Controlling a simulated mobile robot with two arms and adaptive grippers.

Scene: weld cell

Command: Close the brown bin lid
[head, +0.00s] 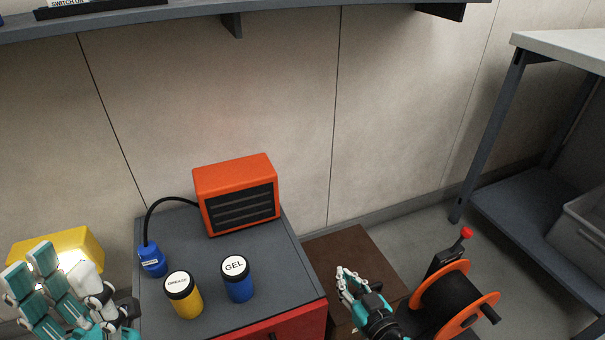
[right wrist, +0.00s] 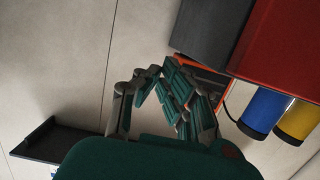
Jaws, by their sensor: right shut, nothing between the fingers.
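The brown bin (head: 350,258) stands on the floor between the grey-topped red cabinet and the cable reel in the head view. Its broad brown lid surface faces up at me; I cannot tell whether the lid lies fully down. My right gripper (head: 349,281) is in front of this surface, shut and empty; contact with it cannot be judged. In the right wrist view the fingertips (right wrist: 160,72) come together with nothing between them; the bin is not clearly visible there. My left gripper (head: 68,283) is at the lower left, its fingers spread, in front of a yellow box.
The cabinet (head: 206,258) holds an orange heater-like box (head: 236,193), a yellow jar (head: 183,294), a blue GEL jar (head: 236,280) and a small blue bottle (head: 152,260). The orange-black reel (head: 452,303) is close right of my right gripper. A workbench (head: 560,45) stands right; a shelf (head: 190,18) overhangs above.

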